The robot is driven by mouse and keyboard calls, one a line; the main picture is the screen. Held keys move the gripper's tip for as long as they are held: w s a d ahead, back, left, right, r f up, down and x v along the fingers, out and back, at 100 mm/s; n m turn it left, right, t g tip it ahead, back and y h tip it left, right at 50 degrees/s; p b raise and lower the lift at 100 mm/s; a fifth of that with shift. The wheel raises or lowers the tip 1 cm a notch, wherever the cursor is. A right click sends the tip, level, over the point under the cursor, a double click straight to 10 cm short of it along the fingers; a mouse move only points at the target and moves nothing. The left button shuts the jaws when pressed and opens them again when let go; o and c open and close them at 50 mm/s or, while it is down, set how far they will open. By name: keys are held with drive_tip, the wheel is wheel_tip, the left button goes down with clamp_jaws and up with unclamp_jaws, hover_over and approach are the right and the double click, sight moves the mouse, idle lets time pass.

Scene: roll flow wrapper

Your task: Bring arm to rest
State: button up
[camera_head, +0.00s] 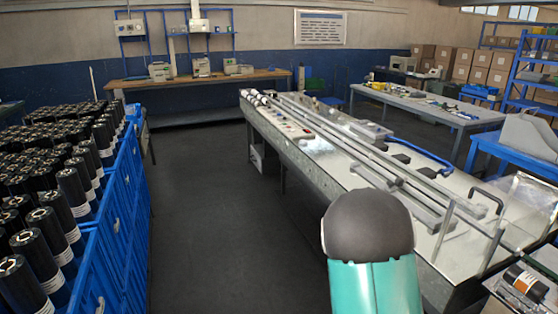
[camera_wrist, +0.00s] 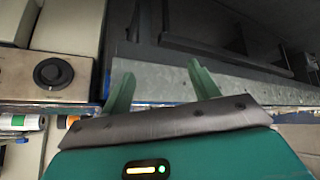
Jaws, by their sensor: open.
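My gripper (camera_wrist: 158,88) shows in the wrist view with its two green fingers spread apart and nothing between them. Behind the fingers is a grey metal edge of a machine (camera_wrist: 165,75) with dark space and a dark frame beyond it. I cannot tell whether the fingers touch that edge. In the head view my arm, a teal link with a dark rounded joint, stands in the lower middle in front of the long wrapping machine (camera_head: 300,137). My gripper is not visible in the head view.
Blue crates (camera_head: 115,215) filled with black rolls stand along the left. A dark floor aisle (camera_head: 195,200) is free between them and the machine. A single roll (camera_head: 525,284) lies at the lower right. A workbench (camera_head: 205,79) stands at the back, and another table (camera_head: 425,104) at the right.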

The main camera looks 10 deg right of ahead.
drive_tip(key=s+a+r+n+t+y, duration=0.1)
drive_tip(key=a+r+n+t+y, duration=0.35)
drive_tip(key=a+r, duration=1.5)
drive_tip(key=s+a+r+n+g+y, duration=0.1)
drive_tip(key=s+a+r, duration=0.3)
drive_tip(key=s, duration=0.5)
drive_tip(key=s+a+r+n+g+y, duration=0.1)
drive_tip(key=s+a+r+n+g, duration=0.1)
drive_tip(key=s, duration=0.6)
wheel_tip(320, 180, up, 3)
drive_tip(key=shift+s+a+f+n, duration=0.1)
drive_tip(key=shift+s+a+n, duration=0.25)
drive_tip(key=shift+a+n, duration=0.55)
drive_tip(key=c, duration=0.5)
drive_tip(key=shift+c, duration=0.2)
drive_tip(key=shift+d, duration=0.2)
